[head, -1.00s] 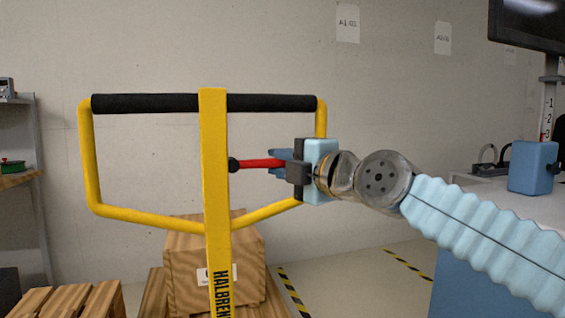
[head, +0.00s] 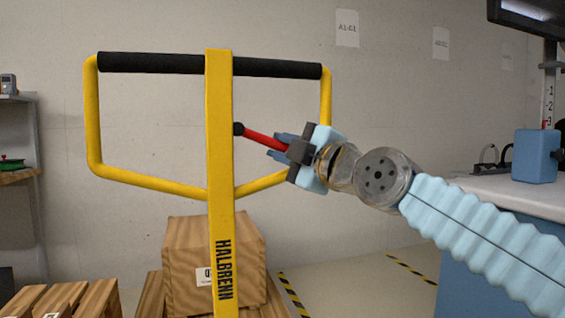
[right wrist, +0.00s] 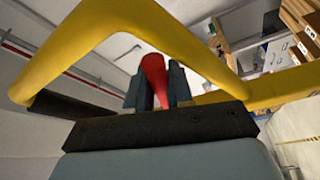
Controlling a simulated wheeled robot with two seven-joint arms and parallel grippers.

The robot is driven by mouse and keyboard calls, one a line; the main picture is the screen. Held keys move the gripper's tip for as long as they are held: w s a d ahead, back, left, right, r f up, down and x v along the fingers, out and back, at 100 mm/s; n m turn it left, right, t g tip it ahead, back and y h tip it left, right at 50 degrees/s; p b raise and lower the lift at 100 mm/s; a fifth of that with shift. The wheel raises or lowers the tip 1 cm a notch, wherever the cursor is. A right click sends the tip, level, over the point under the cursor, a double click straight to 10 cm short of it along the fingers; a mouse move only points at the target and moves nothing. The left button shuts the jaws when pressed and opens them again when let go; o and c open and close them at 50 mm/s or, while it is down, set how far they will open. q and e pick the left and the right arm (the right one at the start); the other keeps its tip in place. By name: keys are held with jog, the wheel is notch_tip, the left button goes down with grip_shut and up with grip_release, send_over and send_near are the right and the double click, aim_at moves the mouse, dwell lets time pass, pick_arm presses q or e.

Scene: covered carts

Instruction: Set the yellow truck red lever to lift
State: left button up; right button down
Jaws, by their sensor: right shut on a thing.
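The yellow truck's handle (head: 219,120) stands upright in the head view, with a yellow loop and a black grip bar (head: 150,63) on top. The red lever (head: 262,138) comes out from a black pivot on the right of the post and slopes down to the right. My right gripper (head: 284,148) is shut on the red lever's outer end. In the right wrist view the red lever (right wrist: 152,76) sits between the two dark fingers (right wrist: 156,90), with the yellow loop (right wrist: 120,20) close around. My left gripper is not in view.
A wooden crate (head: 212,262) stands behind the post. On the right is a bench (head: 500,195) with a blue box (head: 535,157) and a monitor above. A shelf (head: 20,135) is at the left edge. The wall behind is bare apart from paper labels.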

jog(key=shift+f, duration=0.1)
jog(key=c, duration=1.1)
grip_release()
